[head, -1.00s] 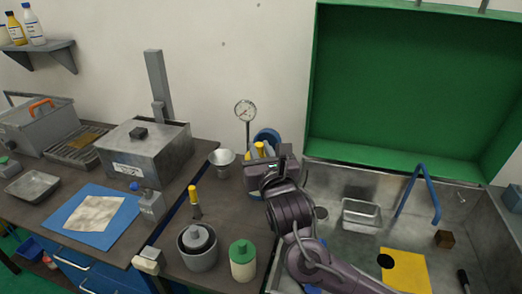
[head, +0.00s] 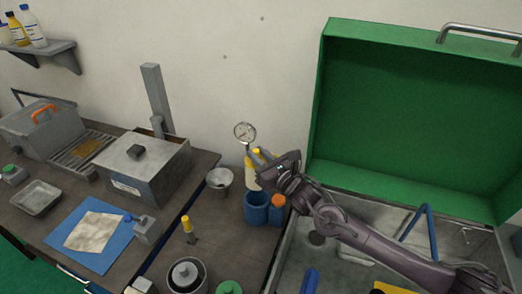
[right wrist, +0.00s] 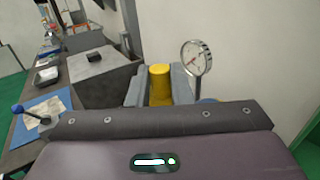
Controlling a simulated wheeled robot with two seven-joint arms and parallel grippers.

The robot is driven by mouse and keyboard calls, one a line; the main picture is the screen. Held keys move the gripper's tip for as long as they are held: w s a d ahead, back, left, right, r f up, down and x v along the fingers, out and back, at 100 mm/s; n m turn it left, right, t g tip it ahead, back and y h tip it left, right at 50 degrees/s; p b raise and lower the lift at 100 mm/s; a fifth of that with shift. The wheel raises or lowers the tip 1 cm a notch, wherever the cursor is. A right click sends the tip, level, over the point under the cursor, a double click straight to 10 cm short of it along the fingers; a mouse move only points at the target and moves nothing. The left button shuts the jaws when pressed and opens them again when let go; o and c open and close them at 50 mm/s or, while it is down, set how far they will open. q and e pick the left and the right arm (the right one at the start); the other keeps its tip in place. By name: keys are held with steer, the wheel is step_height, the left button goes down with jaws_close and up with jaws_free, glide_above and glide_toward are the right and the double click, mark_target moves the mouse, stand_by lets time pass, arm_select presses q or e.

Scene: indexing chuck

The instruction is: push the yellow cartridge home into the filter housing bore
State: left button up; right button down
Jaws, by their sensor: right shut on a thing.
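The yellow cartridge (head: 250,177) is upright in my right gripper (head: 258,160), which is shut on it. In the right wrist view, the cartridge (right wrist: 160,82) stands between the two grey fingers (right wrist: 159,92). A blue cylinder that looks like the filter housing (head: 256,210) stands right below the cartridge in the head view. The cartridge's lower end meets the housing's rim in the picture; I cannot tell whether it is inside the bore. The bore itself is largely hidden. My left gripper is not in view.
A blue container with an orange top (head: 277,208) stands close at the housing's right. A dial gauge (head: 245,132) is behind, and a metal funnel cup (head: 219,180) is to the left.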

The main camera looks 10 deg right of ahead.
steer(key=shift+w+d+f+b, duration=0.1)
steer(key=shift+d+f+b, duration=0.05)
steer(key=shift+f+b, duration=0.7)
step_height(320, 180, down, 3)
steer(key=b, duration=0.3)
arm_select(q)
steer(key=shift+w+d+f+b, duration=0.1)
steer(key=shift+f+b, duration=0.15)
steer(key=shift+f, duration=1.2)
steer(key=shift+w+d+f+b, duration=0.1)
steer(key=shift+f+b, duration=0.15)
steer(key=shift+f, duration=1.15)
arm_select(e)
steer(key=shift+f, duration=0.6)
arm_select(q)
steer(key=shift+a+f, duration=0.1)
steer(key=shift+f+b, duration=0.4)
steer(key=shift+b, duration=0.15)
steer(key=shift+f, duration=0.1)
arm_select(e)
steer(key=shift+f, duration=0.1)
